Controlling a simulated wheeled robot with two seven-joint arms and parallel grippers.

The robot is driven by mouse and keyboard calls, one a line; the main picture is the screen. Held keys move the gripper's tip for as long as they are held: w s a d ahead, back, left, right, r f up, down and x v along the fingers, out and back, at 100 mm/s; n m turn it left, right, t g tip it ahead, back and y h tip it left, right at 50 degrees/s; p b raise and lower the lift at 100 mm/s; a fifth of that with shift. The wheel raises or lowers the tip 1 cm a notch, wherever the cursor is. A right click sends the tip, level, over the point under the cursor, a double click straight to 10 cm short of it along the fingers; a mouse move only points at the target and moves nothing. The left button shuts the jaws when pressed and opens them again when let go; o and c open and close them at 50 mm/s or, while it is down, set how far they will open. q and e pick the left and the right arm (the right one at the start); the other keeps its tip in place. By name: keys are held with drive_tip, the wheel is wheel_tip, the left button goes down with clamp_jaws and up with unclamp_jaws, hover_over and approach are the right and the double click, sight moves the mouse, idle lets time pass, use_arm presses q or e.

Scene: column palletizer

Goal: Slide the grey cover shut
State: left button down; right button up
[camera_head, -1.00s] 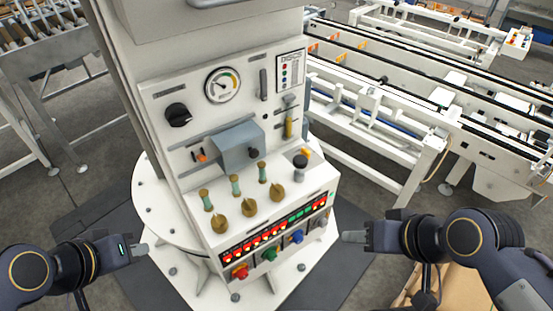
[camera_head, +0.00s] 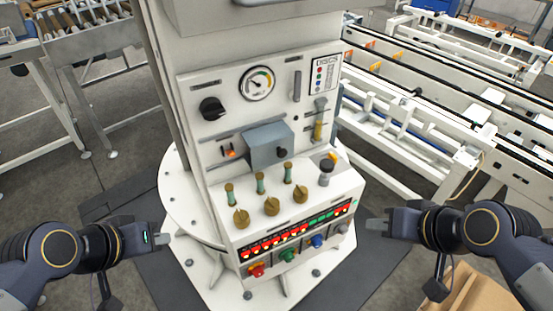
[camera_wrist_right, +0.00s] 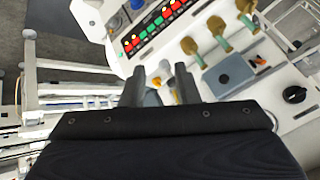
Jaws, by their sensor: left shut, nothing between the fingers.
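The grey cover (camera_head: 268,144) is a box-like piece with a small dark knob (camera_head: 281,152), mounted on a horizontal rail across the middle of the white control panel (camera_head: 318,120). An orange-lit switch (camera_head: 230,153) shows uncovered just left of it. The cover also shows in the right wrist view (camera_wrist_right: 231,73). My left gripper (camera_head: 166,238) is shut and empty, low to the left of the panel. My right gripper (camera_head: 374,227) is low to the right of the panel, apart from it; the right wrist view shows its fingers (camera_wrist_right: 160,90) spread and empty.
A black dial (camera_head: 211,108) and a gauge (camera_head: 257,83) sit above the cover. Several brass-and-green levers (camera_head: 271,206) stick out below it, with a dark knob (camera_head: 326,170) to their right. Lit buttons line the front edge. White conveyors (camera_head: 440,130) stand behind at right.

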sight(270, 147)
drive_tip(key=w+r+b, duration=0.1)
drive_tip(key=w, duration=0.2)
drive_tip(key=w+r+n+g+b, duration=0.1)
drive_tip(key=w, duration=0.2)
drive_tip(key=w+a+r+n+g+y+b, duration=0.1)
drive_tip(key=w, duration=0.3)
drive_tip(key=shift+r+b, duration=0.2)
drive_tip(key=shift+b, duration=0.1)
clamp_jaws()
drive_tip(key=w+a+r+n+g+y+b, duration=0.1)
drive_tip(key=w+a+r+n+g+b, duration=0.25)
drive_tip(key=w, duration=0.75)
drive_tip(key=w+a+f+t+p, duration=0.1)
drive_tip(key=w+a+f+t, duration=0.1)
drive_tip(key=a+f, duration=0.6)
drive_tip(key=a, duration=0.2)
drive_tip(key=shift+a+f+y+p, duration=0.15)
drive_tip(key=shift+a+y+p, duration=0.15)
drive_tip(key=shift+p, duration=0.1)
drive_tip(key=shift+s+a, duration=0.1)
drive_tip(key=s+a, duration=0.4)
drive_tip(key=a, duration=0.5)
drive_tip(key=shift+s, duration=0.4)
